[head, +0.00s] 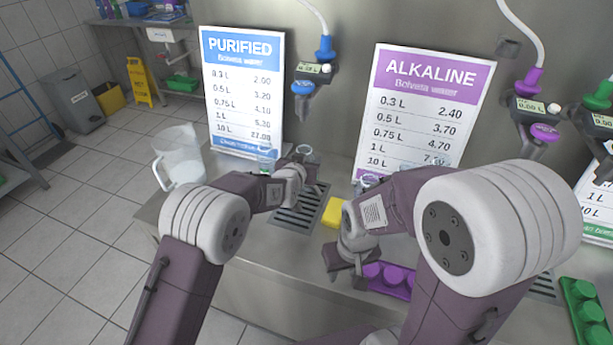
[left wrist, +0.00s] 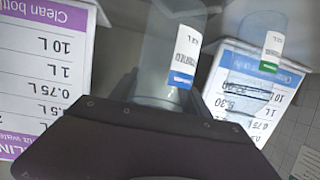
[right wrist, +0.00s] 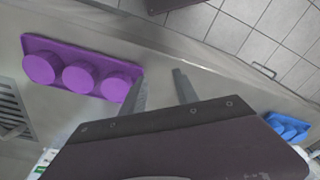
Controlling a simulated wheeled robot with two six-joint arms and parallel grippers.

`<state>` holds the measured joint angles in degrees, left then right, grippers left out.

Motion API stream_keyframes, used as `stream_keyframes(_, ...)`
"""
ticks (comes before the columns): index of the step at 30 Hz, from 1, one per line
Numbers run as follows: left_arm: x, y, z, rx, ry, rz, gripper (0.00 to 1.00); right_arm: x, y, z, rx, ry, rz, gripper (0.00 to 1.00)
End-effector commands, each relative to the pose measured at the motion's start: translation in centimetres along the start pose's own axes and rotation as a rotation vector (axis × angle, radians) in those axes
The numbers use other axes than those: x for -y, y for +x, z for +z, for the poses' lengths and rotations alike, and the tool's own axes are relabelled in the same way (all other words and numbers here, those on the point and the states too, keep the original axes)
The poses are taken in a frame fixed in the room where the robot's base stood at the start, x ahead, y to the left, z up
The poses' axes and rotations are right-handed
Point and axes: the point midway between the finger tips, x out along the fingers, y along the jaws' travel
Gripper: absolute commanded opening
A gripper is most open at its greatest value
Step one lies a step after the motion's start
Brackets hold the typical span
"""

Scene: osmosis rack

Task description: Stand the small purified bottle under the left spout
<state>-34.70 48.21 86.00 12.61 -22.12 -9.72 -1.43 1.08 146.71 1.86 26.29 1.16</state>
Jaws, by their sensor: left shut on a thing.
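My left gripper (head: 312,172) is shut on a clear bottle (left wrist: 165,50) with a white label and a blue band, seen upside down in the left wrist view. In the head view only the top of this bottle (head: 304,151) shows behind my left wrist. It appears below the left spout (head: 303,88), the blue nozzle beside the PURIFIED sign; I cannot tell whether its base touches anything. A drain grate (head: 298,212) lies on the counter below that spout. My right gripper (right wrist: 160,88) is open and empty over the front of the counter.
A second clear bottle (left wrist: 263,65) with a green-banded label stands by the PURIFIED sign (head: 243,95). A pitcher (head: 178,158) stands at the counter's left end. A yellow sponge (head: 333,213) and purple tray (right wrist: 82,70) lie near the right gripper. The ALKALINE sign (head: 425,105) stands behind.

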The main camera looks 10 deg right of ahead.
Motion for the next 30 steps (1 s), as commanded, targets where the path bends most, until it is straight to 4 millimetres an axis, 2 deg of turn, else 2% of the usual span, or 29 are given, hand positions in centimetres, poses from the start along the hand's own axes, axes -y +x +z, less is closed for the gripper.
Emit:
stream_keyframes(5, 0.0, 0.2, 0.6, 0.0, 0.0, 0.0, 0.17, 0.0, 0.0, 0.0, 0.0, 0.0, 0.0, 0.36)
stream_keyframes(12, 0.0, 1.6, 3.8, 0.0, 0.0, 0.0, 0.17, 0.0, 0.2, 0.0, 0.0, 0.0, 0.0, 0.36)
stream_keyframes(23, 0.0, 1.8, 4.2, -0.002, -0.001, 0.0, 0.17, 0.0, 0.8, 0.1, 0.0, 0.0, 0.0, 0.36)
stream_keyframes(24, 0.0, 1.7, 4.1, -0.002, -0.001, 0.0, 0.63, 0.0, 0.6, 0.1, 0.0, 0.0, 0.0, 0.36)
stream_keyframes(26, 0.0, 1.7, 4.1, -0.001, -0.001, 0.0, 0.77, 0.0, 0.6, 0.0, 0.0, 0.0, 0.0, 0.36)
stream_keyframes(30, 0.0, 1.7, 4.1, -0.001, -0.001, 0.0, 0.77, 0.0, 0.6, 0.0, 0.0, 0.0, 0.0, 0.36)
